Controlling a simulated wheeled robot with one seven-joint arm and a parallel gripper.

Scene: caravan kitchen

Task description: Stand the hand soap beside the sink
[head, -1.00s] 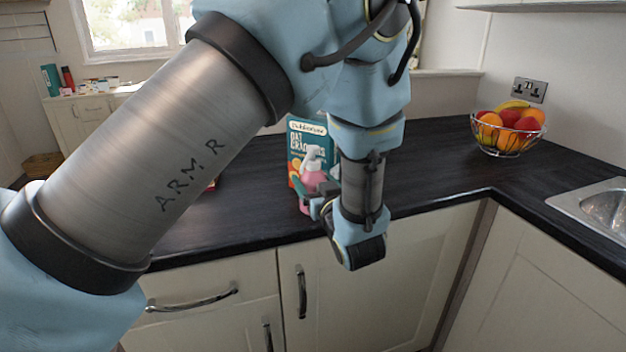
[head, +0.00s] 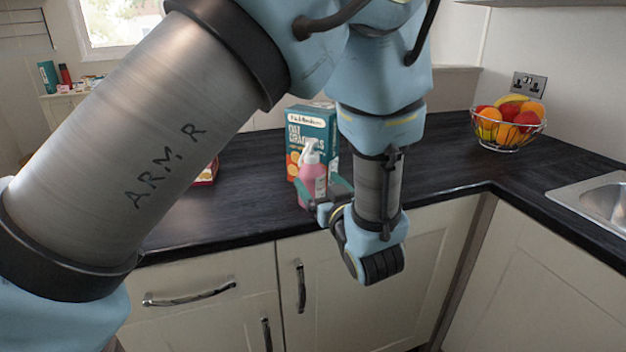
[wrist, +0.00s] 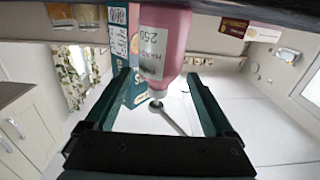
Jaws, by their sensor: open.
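The hand soap (head: 311,182) is a pink bottle with a white pump head, upright on the dark worktop near its front edge. My gripper (head: 322,193) is open at the bottle's right front, with its fingers at the bottle's height. In the wrist view, whose picture is upside down, the pink bottle (wrist: 165,42) with its label shows between the two spread fingers of my gripper (wrist: 158,76). I cannot tell whether either finger touches it. The sink (head: 570,197) is set into the worktop at the right edge, well away from the bottle; only part of it shows.
A teal cracker box (head: 318,125) stands close behind the soap. A wire fruit bowl (head: 508,145) stands in the back corner. A small red item (head: 208,173) lies left, partly behind my arm. The worktop (head: 440,170) between soap and sink is clear.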

